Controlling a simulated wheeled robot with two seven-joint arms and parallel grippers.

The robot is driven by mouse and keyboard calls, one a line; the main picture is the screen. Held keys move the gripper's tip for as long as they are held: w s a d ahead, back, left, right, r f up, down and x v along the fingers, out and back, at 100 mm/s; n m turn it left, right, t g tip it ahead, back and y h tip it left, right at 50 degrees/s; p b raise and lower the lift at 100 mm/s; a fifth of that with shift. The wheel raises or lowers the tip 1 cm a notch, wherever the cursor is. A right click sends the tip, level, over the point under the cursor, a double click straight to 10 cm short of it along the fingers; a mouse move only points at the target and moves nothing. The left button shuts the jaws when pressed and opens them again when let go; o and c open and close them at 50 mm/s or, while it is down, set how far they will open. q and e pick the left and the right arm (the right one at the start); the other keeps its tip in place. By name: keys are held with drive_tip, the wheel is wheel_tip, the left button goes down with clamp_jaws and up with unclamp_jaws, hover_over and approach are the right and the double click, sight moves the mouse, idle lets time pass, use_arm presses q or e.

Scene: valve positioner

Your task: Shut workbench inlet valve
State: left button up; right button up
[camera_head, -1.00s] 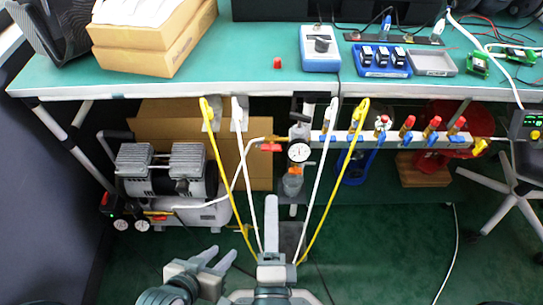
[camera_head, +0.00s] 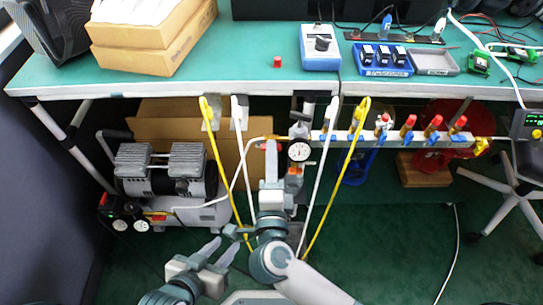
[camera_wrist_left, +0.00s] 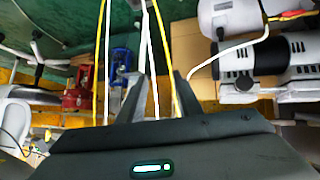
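The inlet valve's red handle (camera_head: 261,145) sits under the bench's front edge, left of the round white pressure gauge (camera_head: 299,151). It is partly covered by my right gripper (camera_head: 271,148), whose tips are at the handle in the head view. I see this gripper edge-on and cannot tell whether it touches the handle or how wide its fingers stand. My left gripper (camera_head: 221,246) is low, left of the right arm, open and empty. Its two fingers, apart, also show in the left wrist view (camera_wrist_left: 157,80), with hoses behind them.
Yellow and white hoses (camera_head: 328,165) hang on both sides of my right gripper. A manifold (camera_head: 396,136) with several red and blue valves runs to the right. The compressor (camera_head: 165,175) stands at left. The bench top (camera_head: 240,75) is above. Green floor is open at lower right.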

clamp_jaws()
idle(0.3)
